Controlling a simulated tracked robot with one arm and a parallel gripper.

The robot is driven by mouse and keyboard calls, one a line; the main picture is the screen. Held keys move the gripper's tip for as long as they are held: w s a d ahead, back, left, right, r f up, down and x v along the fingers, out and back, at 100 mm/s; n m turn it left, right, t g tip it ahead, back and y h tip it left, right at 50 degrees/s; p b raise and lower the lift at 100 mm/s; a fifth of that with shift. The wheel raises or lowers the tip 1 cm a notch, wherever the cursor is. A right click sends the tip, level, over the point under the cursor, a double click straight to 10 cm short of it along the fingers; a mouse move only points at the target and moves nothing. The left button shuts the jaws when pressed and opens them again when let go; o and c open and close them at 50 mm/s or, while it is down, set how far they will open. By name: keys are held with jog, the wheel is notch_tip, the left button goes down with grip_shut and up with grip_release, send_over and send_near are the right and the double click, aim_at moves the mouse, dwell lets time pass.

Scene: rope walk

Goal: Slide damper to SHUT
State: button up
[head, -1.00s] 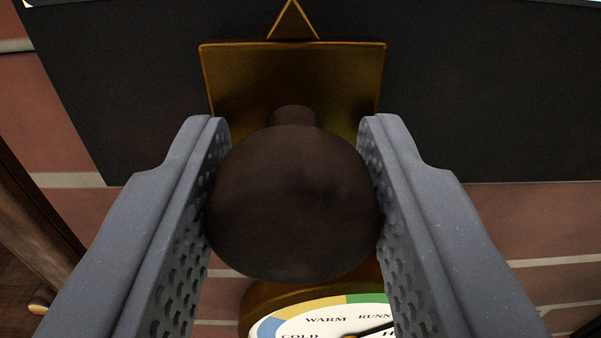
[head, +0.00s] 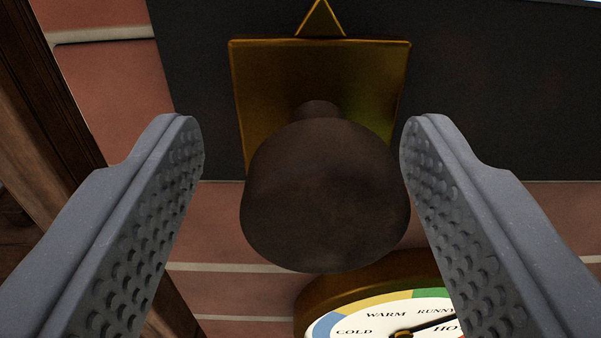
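The damper's dark round knob (head: 325,195) stands out from a brass slide plate (head: 270,85) with a brass pointer (head: 320,20) at its top. The plate sits on a dark panel (head: 480,100). My gripper (head: 302,135) is open around the knob, one finger on each side. A clear gap shows between the left finger and the knob. The right finger is very close to the knob's right side; I cannot tell if it touches. The SHUT marking is not in view.
A round brass-rimmed dial (head: 375,315) with COLD, WARM, RUNNY and HOT markings lies just below the knob, partly behind the right finger. Red brick wall (head: 110,85) surrounds the panel. A dark wooden post (head: 45,90) stands at the left.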

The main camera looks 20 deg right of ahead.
jog(key=p+v, duration=0.2)
jog(key=v, duration=1.1)
jog(key=shift+s+p, duration=0.3)
jog(key=shift+s, duration=0.05)
jog(key=shift+a, duration=0.1)
